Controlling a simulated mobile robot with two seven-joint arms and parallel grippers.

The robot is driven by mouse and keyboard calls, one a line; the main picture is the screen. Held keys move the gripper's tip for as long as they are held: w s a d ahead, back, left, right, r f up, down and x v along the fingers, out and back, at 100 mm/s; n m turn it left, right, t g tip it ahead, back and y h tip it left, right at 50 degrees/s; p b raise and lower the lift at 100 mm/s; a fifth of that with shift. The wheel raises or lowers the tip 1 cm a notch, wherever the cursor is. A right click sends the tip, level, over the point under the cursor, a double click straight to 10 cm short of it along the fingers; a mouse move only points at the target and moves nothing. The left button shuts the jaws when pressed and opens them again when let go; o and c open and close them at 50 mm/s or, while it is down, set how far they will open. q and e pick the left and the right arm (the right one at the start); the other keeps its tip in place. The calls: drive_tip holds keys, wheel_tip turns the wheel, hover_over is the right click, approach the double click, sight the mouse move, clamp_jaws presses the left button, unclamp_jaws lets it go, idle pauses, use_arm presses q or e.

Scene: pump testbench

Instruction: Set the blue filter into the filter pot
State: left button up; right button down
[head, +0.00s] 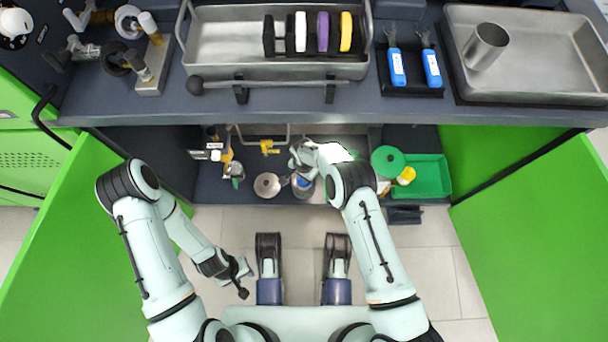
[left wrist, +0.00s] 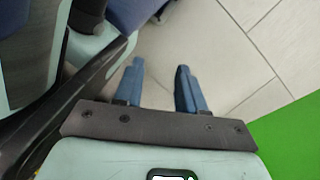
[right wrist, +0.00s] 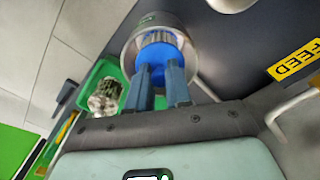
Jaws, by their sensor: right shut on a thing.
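The blue filter (right wrist: 155,53) shows in the right wrist view as a blue end with pale pleats beyond it. My right gripper (right wrist: 160,72) is shut on its blue end. The metal filter pot (right wrist: 190,25) surrounds the filter, with its round rim around the pleats; I cannot tell how deep the filter sits. In the head view, the pot (head: 303,192) stands in the lower bay, partly hidden by my right wrist, with blue at its mouth. My left gripper (left wrist: 159,88) is open and empty, low over the floor, away from the pot.
A round metal disc (head: 267,185) lies left of the pot. Fittings (head: 233,168) stand further left. A green tray (head: 432,172) and a round green piece (head: 387,160) are to the right. The bench edge (head: 300,118) overhangs the bay. Green doors (head: 530,220) flank it.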

drive_tip(key=shift+f, duration=0.45)
drive_tip(key=c, duration=1)
unclamp_jaws()
drive_tip(key=shift+c, duration=0.2)
drive_tip(key=shift+r, duration=0.1)
drive_tip(key=shift+w+r, duration=0.1)
drive_tip(key=shift+r, duration=0.25)
wheel_tip(320, 180, up, 8)
drive_tip(key=p, duration=0.2)
drive_tip(key=shift+p, duration=0.3)
use_arm(q)
drive_tip(key=shift+t, duration=0.9)
drive_tip(key=w+r, duration=0.1)
drive_tip(key=w, duration=0.2)
drive_tip(key=w+r, duration=0.1)
drive_tip(key=w, duration=0.1)
drive_tip(key=shift+d+r, duration=0.3)
use_arm(e)
drive_tip(key=shift+d+f, duration=0.1)
